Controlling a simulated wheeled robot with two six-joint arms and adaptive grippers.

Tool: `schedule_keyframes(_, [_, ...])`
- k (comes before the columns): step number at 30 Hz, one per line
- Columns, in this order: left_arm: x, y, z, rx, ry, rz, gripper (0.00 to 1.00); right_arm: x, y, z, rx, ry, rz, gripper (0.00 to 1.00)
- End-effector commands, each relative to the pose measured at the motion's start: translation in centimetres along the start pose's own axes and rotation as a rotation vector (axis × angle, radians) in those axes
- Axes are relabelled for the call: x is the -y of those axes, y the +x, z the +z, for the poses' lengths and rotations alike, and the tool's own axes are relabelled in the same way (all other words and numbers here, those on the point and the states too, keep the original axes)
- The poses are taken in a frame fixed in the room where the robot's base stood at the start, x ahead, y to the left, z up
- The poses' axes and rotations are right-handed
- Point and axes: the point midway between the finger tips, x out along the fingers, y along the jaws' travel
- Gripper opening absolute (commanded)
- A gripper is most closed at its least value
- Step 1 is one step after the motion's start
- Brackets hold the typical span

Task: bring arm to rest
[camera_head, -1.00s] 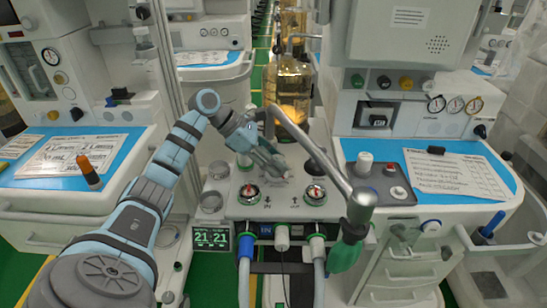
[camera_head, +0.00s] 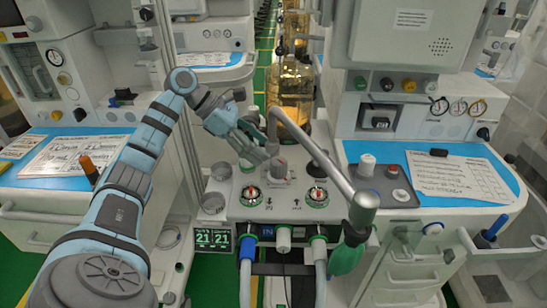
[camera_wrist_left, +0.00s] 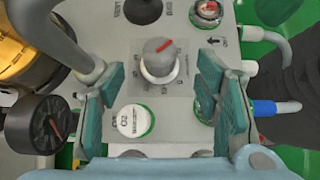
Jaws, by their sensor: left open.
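My left arm comes in from the left of the head view. Its gripper (camera_head: 263,148) is open and empty, over the grey panel (camera_head: 233,205) of the middle cart. In the left wrist view, the two green-padded fingers (camera_wrist_left: 162,85) stand wide apart. Between them shows a grey knob (camera_wrist_left: 158,58) with a red mark. The fingers do not visibly touch it. The same knob shows in the head view (camera_head: 279,168), just right of the fingertips. My right gripper is not in view.
A metal tube (camera_head: 325,165) with a green bag (camera_head: 346,257) crosses right of the gripper. Carts with blue tops stand left (camera_head: 75,183) and right (camera_head: 510,184). A glass canister (camera_head: 291,80) stands behind.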

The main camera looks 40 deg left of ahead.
Motion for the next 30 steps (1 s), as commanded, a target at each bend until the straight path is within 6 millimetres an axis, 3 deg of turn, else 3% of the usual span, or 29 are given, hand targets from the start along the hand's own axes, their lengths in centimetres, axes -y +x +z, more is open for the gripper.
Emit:
schedule_keyframes(3, [0.0,-3.0,0.0,0.0,-0.001,0.003,0.58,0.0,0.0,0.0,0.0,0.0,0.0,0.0])
schedule_keyframes(7, [0.0,-4.6,0.0,0.001,0.0,0.0,0.58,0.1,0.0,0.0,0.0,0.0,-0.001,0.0])
schedule_keyframes(24, [0.1,-4.9,0.0,0.001,0.0,-0.001,0.58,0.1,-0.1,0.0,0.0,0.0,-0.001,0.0])
schedule_keyframes(26, [0.1,-5.2,0.3,0.001,0.0,-0.001,0.58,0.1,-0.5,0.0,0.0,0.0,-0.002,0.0])
schedule_keyframes(30, [0.0,-7.2,2.3,0.001,0.0,-0.001,0.58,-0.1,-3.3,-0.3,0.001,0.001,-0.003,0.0])
